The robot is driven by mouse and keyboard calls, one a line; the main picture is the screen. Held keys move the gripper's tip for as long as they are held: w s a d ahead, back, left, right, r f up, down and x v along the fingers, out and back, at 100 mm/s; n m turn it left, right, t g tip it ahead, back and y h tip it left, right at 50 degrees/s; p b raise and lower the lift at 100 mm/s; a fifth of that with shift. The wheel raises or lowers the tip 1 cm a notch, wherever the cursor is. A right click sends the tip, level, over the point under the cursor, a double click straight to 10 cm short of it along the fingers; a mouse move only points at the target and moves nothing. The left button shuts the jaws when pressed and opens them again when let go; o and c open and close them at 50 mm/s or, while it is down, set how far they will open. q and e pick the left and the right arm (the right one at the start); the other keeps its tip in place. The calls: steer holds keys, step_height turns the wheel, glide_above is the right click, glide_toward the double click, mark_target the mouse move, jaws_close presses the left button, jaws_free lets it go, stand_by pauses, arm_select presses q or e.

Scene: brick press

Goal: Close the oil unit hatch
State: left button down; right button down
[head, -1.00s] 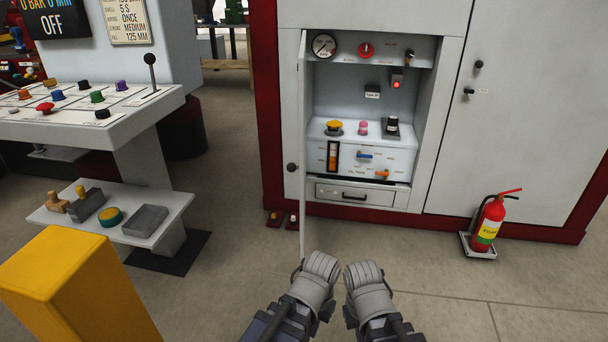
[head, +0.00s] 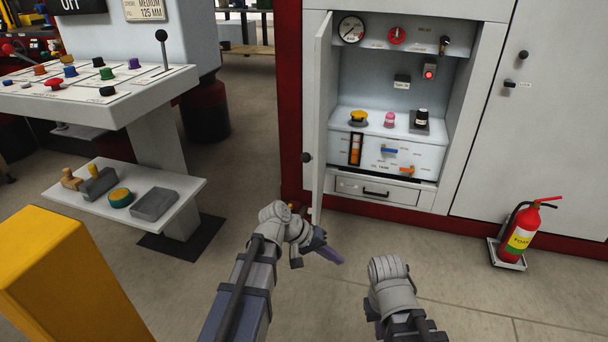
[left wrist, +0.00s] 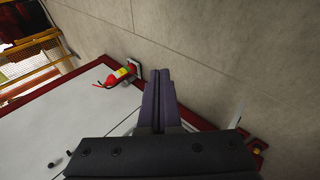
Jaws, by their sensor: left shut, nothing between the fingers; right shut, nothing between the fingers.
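The oil unit hatch (head: 320,110) is a pale door standing open at the left side of the oil unit recess (head: 380,85) in the head view. It is seen nearly edge-on, with a dark knob (head: 307,157) on its left face. My left gripper (head: 335,256) is low in front of the hatch's bottom end and appears apart from it. Its purple fingers (left wrist: 157,90) are shut and empty in the left wrist view. My right gripper (head: 388,275) is lower and to the right, over the floor. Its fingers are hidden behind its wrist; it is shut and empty.
Inside the recess are a gauge (head: 351,29), knobs, a lit red button (head: 429,72) and a drawer (head: 375,190). A fire extinguisher (head: 521,232) stands at the right. A yellow post (head: 45,260) and a control desk (head: 90,90) with a shelf are at the left. Floor between is clear.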

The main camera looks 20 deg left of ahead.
arm_select(q)
steer(key=w+a+r+n+t+h+b, duration=0.1)
steer(key=w+a+r+n+t, duration=0.25)
steer(key=a, duration=0.45)
steer(key=w+a+r+n+t+h+b, duration=0.1)
steer(key=w+a+r+n+t, duration=0.1)
steer(key=w+a+r+t, duration=0.45)
steer(key=w+a+r+n+t+h+b, duration=0.1)
steer(key=w+a+r+n, duration=0.15)
steer(key=a, duration=0.75)
steer(key=w+d, duration=0.7)
steer(key=d, duration=0.3)
steer(key=shift+w+f+n, duration=0.15)
steer(key=shift+w+n, duration=0.15)
